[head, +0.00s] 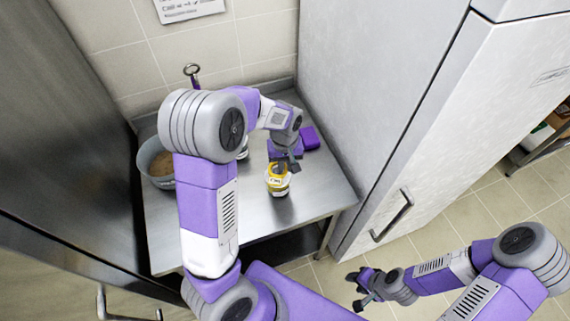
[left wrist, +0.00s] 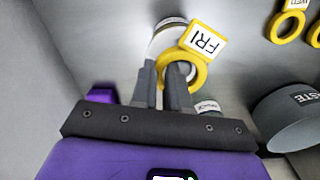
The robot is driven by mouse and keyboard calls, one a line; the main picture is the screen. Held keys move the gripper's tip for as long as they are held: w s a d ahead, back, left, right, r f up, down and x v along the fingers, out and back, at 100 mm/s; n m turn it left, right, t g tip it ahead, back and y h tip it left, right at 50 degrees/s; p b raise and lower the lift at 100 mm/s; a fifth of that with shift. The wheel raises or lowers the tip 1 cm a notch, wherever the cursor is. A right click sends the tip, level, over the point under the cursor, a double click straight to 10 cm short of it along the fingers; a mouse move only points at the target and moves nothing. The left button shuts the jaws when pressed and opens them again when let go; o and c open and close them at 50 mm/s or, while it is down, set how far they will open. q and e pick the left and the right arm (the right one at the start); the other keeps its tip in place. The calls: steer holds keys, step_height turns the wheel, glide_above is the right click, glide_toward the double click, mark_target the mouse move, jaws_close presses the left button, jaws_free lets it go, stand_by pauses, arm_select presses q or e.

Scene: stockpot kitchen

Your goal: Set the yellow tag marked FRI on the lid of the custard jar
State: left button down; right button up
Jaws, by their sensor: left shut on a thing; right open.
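My left gripper (head: 284,165) is shut on the yellow FRI tag (head: 271,180), a ring with a white label. In the left wrist view the tag (left wrist: 187,70) is at the fingertips (left wrist: 165,85), with FRI readable. A jar (head: 281,192) stands directly below the tag, and its pale lid (left wrist: 162,42) shows partly behind the ring. The jar's name is not readable, so I cannot confirm it is the custard jar. I cannot tell whether the tag touches the lid. My right gripper (head: 362,289) is open and empty, away from the table, above the floor.
A second jar (left wrist: 209,104) stands behind my left gripper. A grey waste bin (left wrist: 298,122) is at the table's left side. More yellow tags (left wrist: 287,22) are at the wrist view's upper right. A purple block (head: 309,138) sits at the back right. A tall white cabinet (head: 385,100) bounds the right.

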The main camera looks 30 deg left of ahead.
arm_select(q)
steer(key=shift+s+f+b, duration=0.5)
steer(key=shift+f, duration=0.4)
steer(key=c, duration=1.4)
jaws_free()
steer(key=shift+a+r, duration=0.1)
steer(key=r+p, duration=0.2)
steer(key=p, duration=0.1)
steer(key=shift+w+a+r, duration=0.15)
steer(key=shift+w+r, duration=0.1)
steer(key=shift+r, duration=0.15)
step_height(320, 180, up, 3)
steer(key=shift+r+p, duration=0.1)
steer(key=shift+p, duration=1)
step_height(320, 180, up, 5)
steer(key=p, duration=0.4)
steer(key=shift+r, duration=0.1)
